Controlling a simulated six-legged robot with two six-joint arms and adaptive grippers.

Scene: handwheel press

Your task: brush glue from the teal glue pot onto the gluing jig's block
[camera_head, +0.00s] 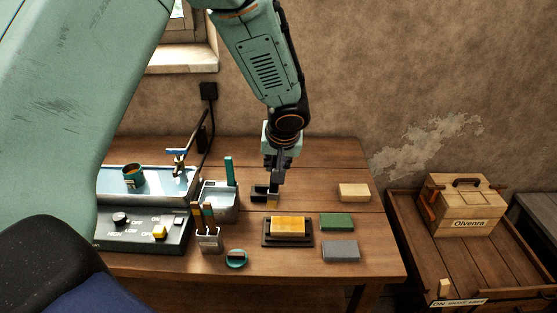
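The teal glue pot (133,176) stands on the pale top of a heater box at the left. The gluing jig (266,242) is a dark tray on the bench with a yellow-orange block (288,225) in it. My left gripper (264,193) hangs just behind and above the block, apart from it. A small yellowish piece (272,201) shows at its fingers. I cannot tell whether this is a brush tip in its grip or something behind. Brushes (208,212) stand upright in a grey holder (209,240) left of the jig. My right gripper is not in view.
A metal box (221,207) holds an upright teal handle (229,171). Tan (354,192), green (337,222) and grey (341,250) blocks lie right of the jig. A round teal item (236,259) lies in front.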

